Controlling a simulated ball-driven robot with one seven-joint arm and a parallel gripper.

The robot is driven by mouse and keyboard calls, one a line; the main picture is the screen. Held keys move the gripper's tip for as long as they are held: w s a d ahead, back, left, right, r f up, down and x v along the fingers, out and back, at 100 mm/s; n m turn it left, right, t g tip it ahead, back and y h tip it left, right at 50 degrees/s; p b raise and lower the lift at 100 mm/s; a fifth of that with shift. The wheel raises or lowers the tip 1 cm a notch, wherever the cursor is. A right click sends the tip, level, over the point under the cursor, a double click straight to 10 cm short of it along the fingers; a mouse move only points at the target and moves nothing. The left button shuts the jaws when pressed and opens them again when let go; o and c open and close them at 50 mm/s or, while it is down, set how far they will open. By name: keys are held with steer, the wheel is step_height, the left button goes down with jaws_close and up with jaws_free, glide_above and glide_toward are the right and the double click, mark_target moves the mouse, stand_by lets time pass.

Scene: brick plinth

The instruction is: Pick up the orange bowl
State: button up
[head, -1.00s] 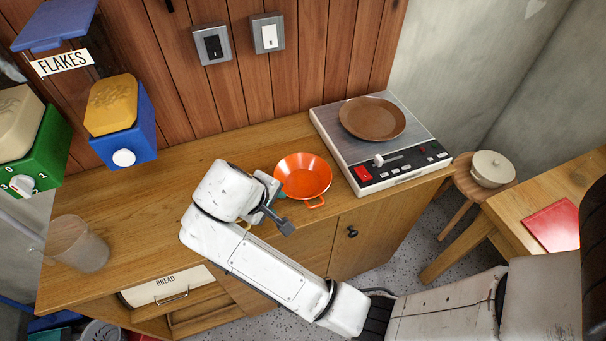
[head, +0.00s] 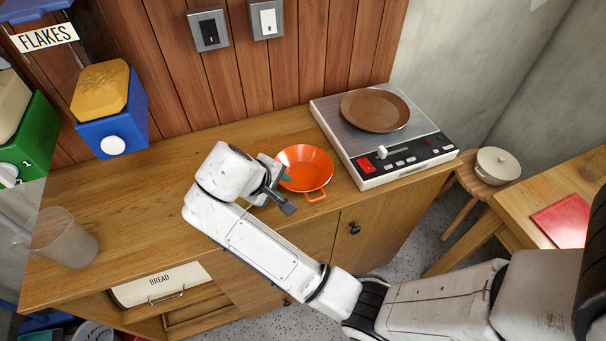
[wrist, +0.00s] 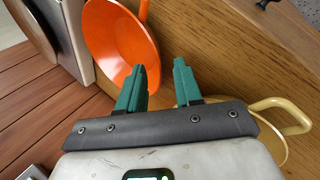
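The orange bowl (head: 307,170) stands upright on the wooden counter, left of the hotplate, with a small loop handle at its front. My gripper (head: 276,184) is beside the bowl's left edge and partly hides that edge in the head view. In the wrist view the bowl (wrist: 118,40) is at the upper left, beyond the fingertips. The two green fingers of my gripper (wrist: 162,76) are apart with nothing between them. I cannot tell from these views whether a finger touches the bowl.
A yellow dish with a loop handle (wrist: 285,112) lies under my gripper, mostly hidden. A hotplate (head: 341,124) carrying a brown plate (head: 375,110) stands to the right. A clear jug (head: 66,240) is at the counter's left. Dispensers (head: 112,108) hang on the wooden wall.

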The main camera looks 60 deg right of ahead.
mark_target(284, 184)
steer(key=shift+x, duration=1.85)
steer(key=shift+d+r, duration=0.1)
steer(key=shift+d, duration=0.05)
steer(key=shift+c, duration=0.3)
jaws_close()
